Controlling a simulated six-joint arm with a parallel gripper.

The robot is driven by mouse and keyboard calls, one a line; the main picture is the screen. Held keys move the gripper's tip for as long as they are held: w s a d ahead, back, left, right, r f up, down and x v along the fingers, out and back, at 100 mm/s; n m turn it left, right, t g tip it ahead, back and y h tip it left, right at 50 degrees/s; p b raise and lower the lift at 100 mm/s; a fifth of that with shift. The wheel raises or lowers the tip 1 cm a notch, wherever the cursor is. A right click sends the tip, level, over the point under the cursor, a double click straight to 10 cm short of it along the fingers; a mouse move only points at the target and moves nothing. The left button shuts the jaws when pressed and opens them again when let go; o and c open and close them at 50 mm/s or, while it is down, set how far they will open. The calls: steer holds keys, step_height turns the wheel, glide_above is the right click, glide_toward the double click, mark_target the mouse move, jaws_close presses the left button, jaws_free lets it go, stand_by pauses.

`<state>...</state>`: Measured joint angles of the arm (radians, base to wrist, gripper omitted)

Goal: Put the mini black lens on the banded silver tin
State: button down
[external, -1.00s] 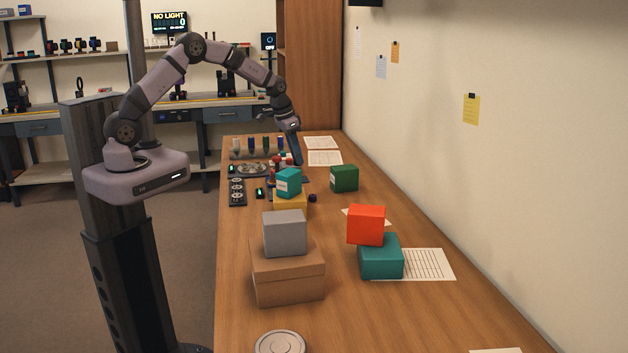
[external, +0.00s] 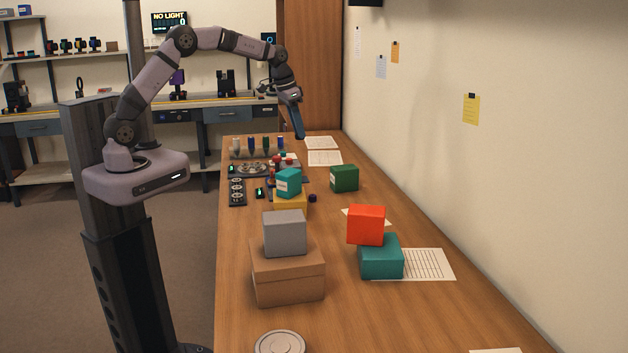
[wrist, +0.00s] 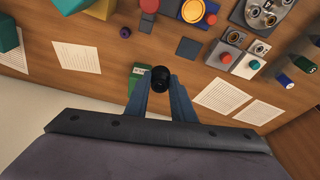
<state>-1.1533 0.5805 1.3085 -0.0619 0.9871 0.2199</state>
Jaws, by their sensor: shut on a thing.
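The mini black lens (wrist: 160,77) is a small dark cylinder between the fingertips of my gripper (wrist: 160,88) in the wrist view. The fingers are shut on it and hold it above the bench. In the external view my gripper (external: 299,136) is raised over the far part of the bench, pointing down; the lens cannot be made out there. A round silver tin (external: 280,343) with rings on its lid stands at the near edge of the external view, far from my gripper. It does not show in the wrist view.
A grey box (external: 285,233) stands on a brown carton (external: 288,277), and a red box (external: 366,225) on a teal box (external: 380,257). A green box (external: 344,178) and a teal box on a yellow one stand farther back. The bench's right side has bare wood.

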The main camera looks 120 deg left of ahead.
steer(key=w+d+m, duration=0.2)
steer(key=w+d, duration=0.3)
steer(key=w, duration=0.5)
steer(key=w+d+m, duration=0.1)
steer(key=w+d, duration=0.5)
steer(key=w, duration=0.3)
steer(key=w+d+m+t+h, duration=0.1)
steer(key=w+d+m, duration=0.3)
steer(key=w+d, duration=1.05)
steer(key=m+h, duration=0.2)
steer(key=m, duration=0.3)
glide_above(265, 339)
steer(key=s, duration=0.1)
steer(key=shift+s+a+f+p, duration=0.1)
steer(key=shift+f+p, duration=0.85)
steer(key=shift+f, duration=2.85)
steer(key=shift+s+f+p, duration=0.1)
steer(key=shift+f+p, duration=0.85)
steer(key=shift+f, duration=2.85)
steer(key=shift+f, duration=0.1)
